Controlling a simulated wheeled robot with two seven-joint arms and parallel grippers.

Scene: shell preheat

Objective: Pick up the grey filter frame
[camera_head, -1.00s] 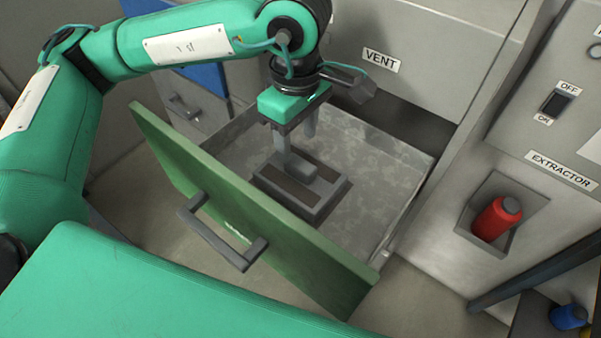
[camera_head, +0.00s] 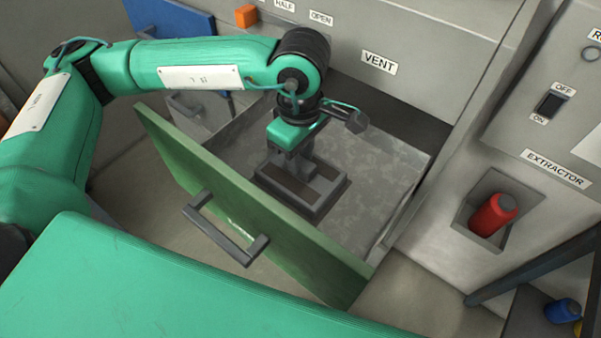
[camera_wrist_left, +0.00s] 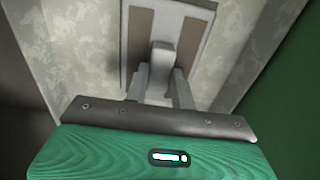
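The grey filter frame (camera_head: 325,188) is a flat rectangular piece with brown strips and a raised grey grip block. It lies in the open drawer (camera_head: 385,170). In the left wrist view the frame (camera_wrist_left: 190,45) is ahead of the fingers, and its block (camera_wrist_left: 162,58) stands between them. My left gripper (camera_head: 299,165) is down over the frame, its fingers on both sides of the block with no clear gap, so it looks shut on it. The frame's underside is hidden. My right gripper is not in view.
The drawer's green front (camera_head: 245,215) with its grey handle (camera_head: 225,235) stands on the near side. Thin metal walls bound the drawer. A red cylinder (camera_head: 492,215) sits in a recess at the right, and a blue object (camera_head: 562,311) is lower right.

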